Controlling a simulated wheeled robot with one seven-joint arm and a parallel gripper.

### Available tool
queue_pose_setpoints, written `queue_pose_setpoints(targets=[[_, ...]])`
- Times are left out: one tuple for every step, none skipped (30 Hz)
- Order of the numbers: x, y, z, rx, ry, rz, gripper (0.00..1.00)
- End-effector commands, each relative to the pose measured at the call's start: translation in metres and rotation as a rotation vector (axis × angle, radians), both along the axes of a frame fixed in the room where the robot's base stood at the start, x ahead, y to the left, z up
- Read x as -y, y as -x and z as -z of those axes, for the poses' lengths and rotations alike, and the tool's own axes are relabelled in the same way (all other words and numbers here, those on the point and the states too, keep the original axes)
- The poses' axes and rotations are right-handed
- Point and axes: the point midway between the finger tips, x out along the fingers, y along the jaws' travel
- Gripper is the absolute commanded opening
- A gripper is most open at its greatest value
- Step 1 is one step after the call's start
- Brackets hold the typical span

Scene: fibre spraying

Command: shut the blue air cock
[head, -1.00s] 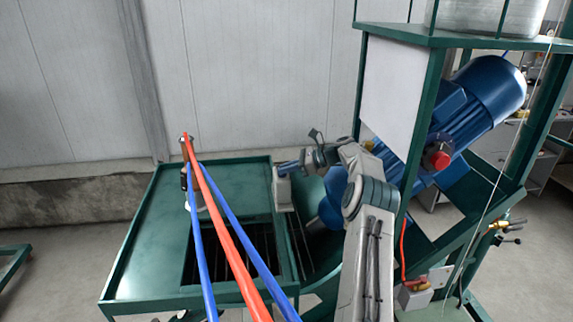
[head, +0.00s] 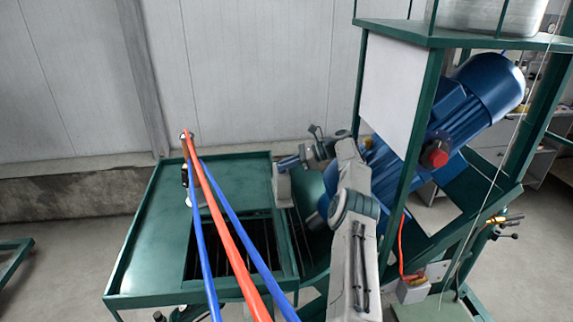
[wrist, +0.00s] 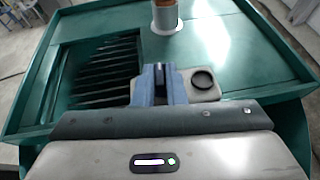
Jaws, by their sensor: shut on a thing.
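My gripper (head: 289,163) is at the grey block (head: 282,188) on the right edge of the green table in the head view. In the wrist view my gripper (wrist: 160,72) has its two blue-grey fingers close together over the left part of the grey block (wrist: 205,93). A small dark bluish piece shows between the fingertips, and the jaws are shut on it. It seems to be the handle of the blue air cock, but the fingers hide most of it. A dark round ring (wrist: 203,80) sits on the block just right of the fingers.
The green table (head: 142,230) has a dark slatted opening (head: 232,245). Red (head: 222,225) and blue hoses run from a post (head: 187,150) across it. A blue motor (head: 480,95) on a green frame stands right of my arm. A smaller box (head: 413,291) is at lower right.

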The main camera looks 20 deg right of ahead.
Motion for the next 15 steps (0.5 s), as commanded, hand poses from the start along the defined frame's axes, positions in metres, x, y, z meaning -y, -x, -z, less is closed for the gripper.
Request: queue_pose_setpoints(targets=[[-0.0008, 0.0, 0.0008, -0.002, -0.002, -0.002, 0.0], [-0.0008, 0.0, 0.0008, -0.002, -0.002, -0.002, 0.0], [-0.0009, 0.0, 0.0007, -0.002, -0.002, -0.002, 0.0], [-0.0009, 0.0, 0.0007, -0.002, -0.002, -0.002, 0.0], [-0.0008, 0.0, 0.0006, -0.002, -0.002, -0.002, 0.0], [-0.0008, 0.0, 0.0006, -0.002, -0.002, -0.002, 0.0], [-0.0008, 0.0001, 0.0006, -0.002, -0.002, -0.002, 0.0], [-0.0008, 0.0001, 0.0006, -0.002, -0.002, -0.002, 0.0], [-0.0008, 0.0, 0.0006, -0.002, -0.002, -0.002, 0.0], [-0.0008, 0.0001, 0.0006, -0.002, -0.002, -0.002, 0.0], [-0.0008, 0.0001, 0.0007, -0.002, -0.002, -0.002, 0.0], [-0.0008, 0.0001, 0.0006, -0.002, -0.002, -0.002, 0.19], [-0.0008, 0.0001, 0.0006, -0.002, -0.002, -0.002, 0.28], [-0.0008, 0.0, 0.0006, -0.002, -0.002, -0.002, 0.33], [-0.0007, 0.0, 0.0005, -0.001, -0.001, -0.003, 0.33]])
